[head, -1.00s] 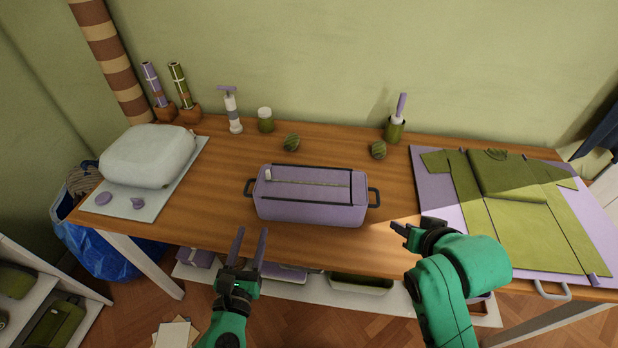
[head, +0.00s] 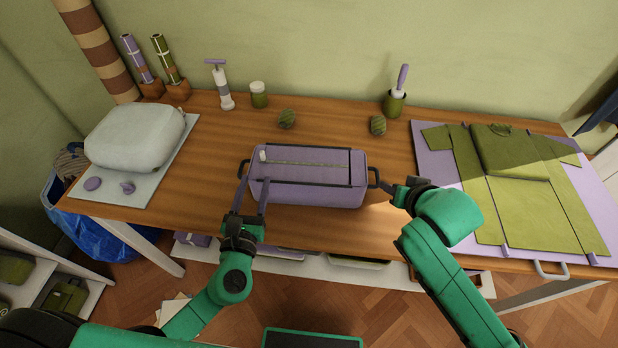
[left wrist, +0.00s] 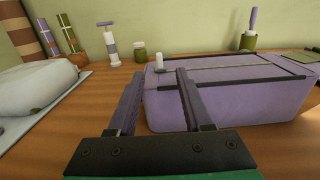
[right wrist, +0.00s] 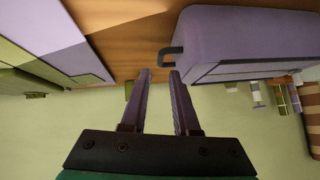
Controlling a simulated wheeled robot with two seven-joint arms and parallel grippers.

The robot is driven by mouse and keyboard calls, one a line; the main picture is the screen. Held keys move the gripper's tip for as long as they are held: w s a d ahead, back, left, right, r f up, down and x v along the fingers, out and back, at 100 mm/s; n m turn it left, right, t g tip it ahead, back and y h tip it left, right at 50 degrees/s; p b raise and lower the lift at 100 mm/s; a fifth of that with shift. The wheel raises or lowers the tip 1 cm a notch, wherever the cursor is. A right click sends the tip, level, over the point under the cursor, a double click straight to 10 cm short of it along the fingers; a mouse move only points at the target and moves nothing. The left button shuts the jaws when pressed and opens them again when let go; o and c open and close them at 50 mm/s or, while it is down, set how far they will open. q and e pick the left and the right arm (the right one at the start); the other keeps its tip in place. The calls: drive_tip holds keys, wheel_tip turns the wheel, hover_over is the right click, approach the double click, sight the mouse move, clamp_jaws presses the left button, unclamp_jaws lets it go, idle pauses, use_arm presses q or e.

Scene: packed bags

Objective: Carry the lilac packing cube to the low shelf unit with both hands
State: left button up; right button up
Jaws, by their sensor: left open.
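The lilac packing cube (head: 310,190) lies on the wooden table, with a dark handle at each end and a zip along its top. It also shows in the left wrist view (left wrist: 230,98) and right wrist view (right wrist: 235,40). My left gripper (head: 254,182) is open and empty at the cube's left front corner; the left handle (head: 243,172) is close by its fingers. My right gripper (head: 385,186) is open beside the right handle (head: 373,177). In the right wrist view that handle (right wrist: 170,56) is just beyond the fingertips, not clearly between them. A low white shelf unit (head: 85,300) stands at lower left.
A pale bulging bag (head: 135,138) lies on a mat at left. A folded green shirt (head: 510,155) lies on a lilac board at right. Rolls, a pump (head: 220,85) and jars line the back. A blue bag (head: 85,230) stands on the floor between table and shelf unit.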

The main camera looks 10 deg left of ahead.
sight(262, 156)
use_arm(q)
drive_tip(key=w, duration=1)
drive_tip(key=shift+w+a+f, duration=0.1)
drive_tip(key=shift+a, duration=0.1)
use_arm(e)
drive_tip(key=x, duration=1)
drive_tip(key=shift+w+a+f, duration=0.1)
use_arm(q)
drive_tip(key=c, duration=0.3)
use_arm(e)
drive_tip(key=c, duration=0.3)
use_arm(q)
clamp_jaws()
use_arm(e)
clamp_jaws()
